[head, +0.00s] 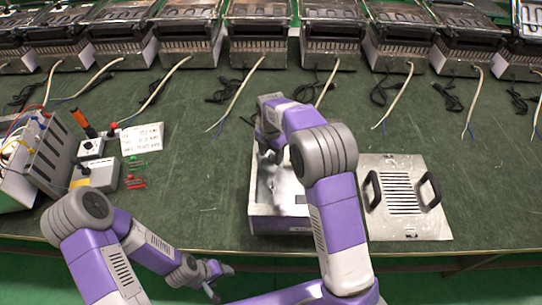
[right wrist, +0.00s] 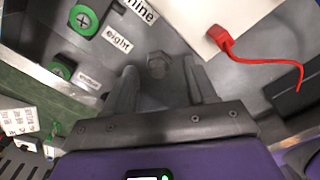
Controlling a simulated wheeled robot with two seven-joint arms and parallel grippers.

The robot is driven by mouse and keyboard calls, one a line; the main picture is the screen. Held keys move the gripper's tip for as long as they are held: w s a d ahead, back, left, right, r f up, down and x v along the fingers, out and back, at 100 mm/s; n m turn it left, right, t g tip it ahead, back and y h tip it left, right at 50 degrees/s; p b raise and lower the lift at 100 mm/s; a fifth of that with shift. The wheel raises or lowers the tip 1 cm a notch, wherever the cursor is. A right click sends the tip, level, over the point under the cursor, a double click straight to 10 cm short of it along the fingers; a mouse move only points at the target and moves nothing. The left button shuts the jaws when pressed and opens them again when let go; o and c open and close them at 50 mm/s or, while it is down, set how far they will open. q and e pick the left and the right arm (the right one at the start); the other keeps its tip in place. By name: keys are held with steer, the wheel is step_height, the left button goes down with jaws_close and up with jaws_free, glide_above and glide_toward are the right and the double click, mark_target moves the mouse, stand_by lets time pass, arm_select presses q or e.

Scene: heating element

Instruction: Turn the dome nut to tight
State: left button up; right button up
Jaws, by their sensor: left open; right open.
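A small grey metal nut (right wrist: 157,65), which looks like the dome nut, stands on the grey metal floor of the open box. The right wrist view shows it between and slightly beyond my right gripper's fingertips (right wrist: 161,76), apart from both fingers. My right gripper is open and reaches down into the metal box (head: 280,224) in the head view, where my right arm hides much of the box and the nut. My left gripper (head: 217,283) is open and empty near the table's front edge, away from the box.
A steel cover plate (head: 405,225) with two black handles lies right of the box. Inside the box are green round labelled parts (right wrist: 84,20) and a red wire lug (right wrist: 222,38). Tools and a panel (head: 50,155) stand at left; several heater units (head: 260,50) line the back.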

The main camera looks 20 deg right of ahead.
steer(key=shift+f, duration=0.3)
